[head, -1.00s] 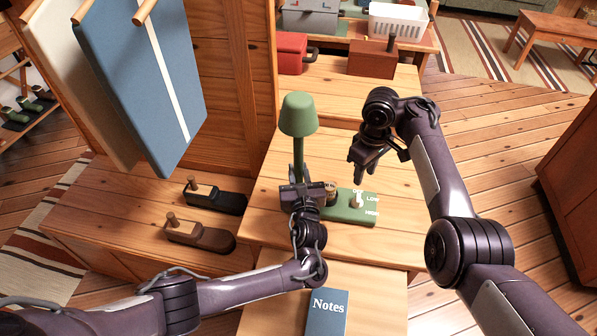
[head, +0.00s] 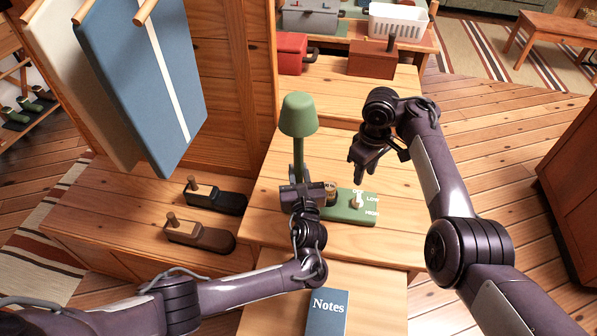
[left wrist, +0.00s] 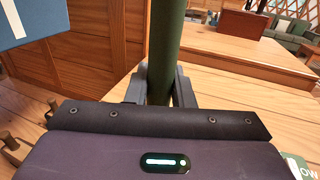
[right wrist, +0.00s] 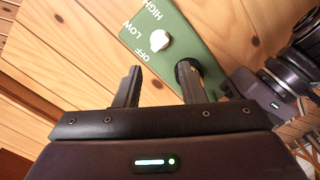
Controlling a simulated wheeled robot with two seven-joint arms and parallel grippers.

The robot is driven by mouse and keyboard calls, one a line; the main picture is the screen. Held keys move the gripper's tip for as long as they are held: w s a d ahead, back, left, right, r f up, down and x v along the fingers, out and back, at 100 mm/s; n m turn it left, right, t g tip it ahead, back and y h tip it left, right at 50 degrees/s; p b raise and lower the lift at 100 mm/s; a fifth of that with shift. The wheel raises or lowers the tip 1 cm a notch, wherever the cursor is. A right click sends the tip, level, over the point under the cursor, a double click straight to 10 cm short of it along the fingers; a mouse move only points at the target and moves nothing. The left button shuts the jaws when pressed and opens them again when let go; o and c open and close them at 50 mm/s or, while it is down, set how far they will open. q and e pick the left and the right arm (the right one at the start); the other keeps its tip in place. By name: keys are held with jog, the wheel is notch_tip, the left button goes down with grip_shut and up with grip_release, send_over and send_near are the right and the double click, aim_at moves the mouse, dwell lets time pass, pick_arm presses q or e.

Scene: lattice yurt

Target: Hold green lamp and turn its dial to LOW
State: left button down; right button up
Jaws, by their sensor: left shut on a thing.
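The green lamp stands on the near wooden top, with its shade (head: 299,115) above a thin green stem (head: 298,158). My left gripper (head: 301,184) is shut on the stem, which also shows between its fingers in the left wrist view (left wrist: 164,50). The lamp's green base (head: 345,214) carries a white dial (head: 356,201) marked OFF, LOW and HIGH. The dial seems to point toward OFF. It also shows in the right wrist view (right wrist: 159,40). My right gripper (head: 366,163) is open and empty above the base, fingers pointing down, apart from the dial.
A small dark and brass cylinder (head: 331,190) is at the base, beside my left gripper. A blue Notes book (head: 327,312) lies at the front. Two planes (head: 200,235) lie on the bench at left. A red box (head: 291,54) and wooden box (head: 372,60) stand behind.

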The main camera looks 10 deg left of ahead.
dwell(0.3)
jog(key=o, duration=0.3)
jog(key=shift+w, duration=0.1)
jog(key=n+y, duration=0.5)
jog(key=n, duration=0.2)
send_near(359, 198)
jog(key=shift+h, duration=0.3)
jog(key=x, duration=0.8)
jog(key=shift+w+a+f, duration=0.1)
jog(key=shift+a+f, duration=0.05)
jog(key=shift+a, duration=0.2)
jog(key=c, duration=1)
